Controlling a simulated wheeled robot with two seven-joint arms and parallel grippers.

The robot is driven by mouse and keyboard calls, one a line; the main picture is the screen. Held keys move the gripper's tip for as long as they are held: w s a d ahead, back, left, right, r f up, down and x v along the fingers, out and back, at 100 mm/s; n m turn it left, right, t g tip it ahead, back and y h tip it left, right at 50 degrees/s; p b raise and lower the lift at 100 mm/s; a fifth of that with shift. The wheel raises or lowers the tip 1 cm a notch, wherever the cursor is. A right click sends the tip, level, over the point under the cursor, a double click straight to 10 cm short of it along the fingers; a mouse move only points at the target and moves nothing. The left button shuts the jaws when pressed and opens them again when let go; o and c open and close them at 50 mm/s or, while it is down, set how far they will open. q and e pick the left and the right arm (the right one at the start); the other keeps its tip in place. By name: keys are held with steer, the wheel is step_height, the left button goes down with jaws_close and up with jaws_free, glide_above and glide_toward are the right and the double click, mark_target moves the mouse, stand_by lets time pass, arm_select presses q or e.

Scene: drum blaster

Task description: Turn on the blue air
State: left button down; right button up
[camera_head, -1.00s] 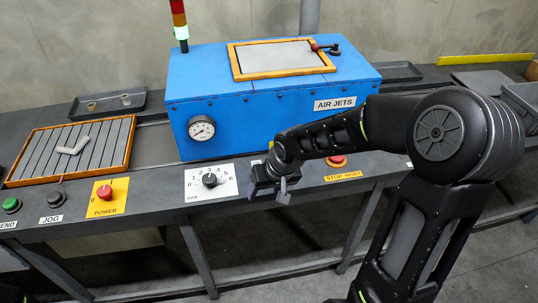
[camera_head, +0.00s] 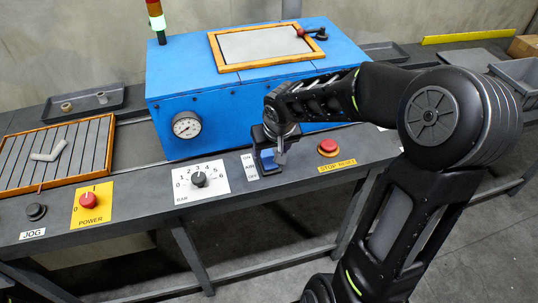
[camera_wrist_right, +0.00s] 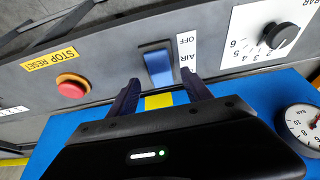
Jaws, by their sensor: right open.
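The blue air switch (camera_wrist_right: 158,66) is a blue rocker in a dark frame on the front panel, beside a white label (camera_wrist_right: 187,55) reading AIR and OFF. In the head view the switch (camera_head: 268,161) shows just below my right gripper (camera_head: 277,150). My right gripper (camera_wrist_right: 160,78) is open and empty, with one dark finger on each side of the switch's near end in the wrist view. I cannot tell whether the fingers touch the panel. The rocker's on or off position is not clear. My left gripper is out of view.
A red stop button (camera_head: 327,147) is right of the switch, and the bar dial (camera_head: 198,179) is left of it. The blue air-jets box (camera_head: 215,90) with a gauge (camera_head: 187,125) rises behind. A red power knob (camera_head: 88,199) is farther left.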

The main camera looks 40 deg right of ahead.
mark_target(268, 157)
steer(key=x, duration=0.4)
jaws_close()
stand_by(0.6)
